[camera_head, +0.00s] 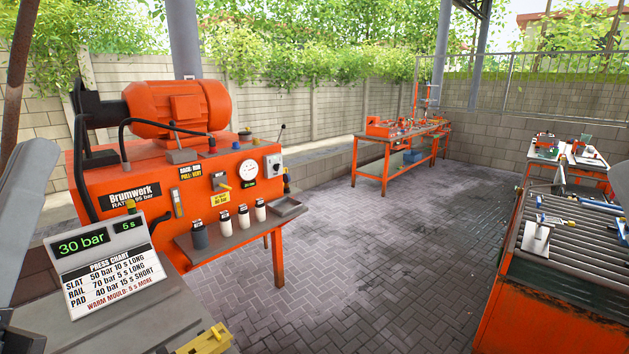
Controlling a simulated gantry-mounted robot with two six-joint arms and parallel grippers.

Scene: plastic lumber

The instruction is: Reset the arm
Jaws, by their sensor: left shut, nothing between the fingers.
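A large grey part, most likely of my left arm (28,215), comes in at the left edge, close to the camera and cut off by the frame. My left gripper is shut with nothing held. Its fingertips do not stand out clearly against the dark parts at the left.
An orange Brumwerk machine (150,185) with a motor (180,105) stands left. In front are a 30 bar, 5 s display (100,240) and a yellow part (205,342). A roller table (570,245) stands right, an orange bench (385,150) behind. The paved floor between is clear.

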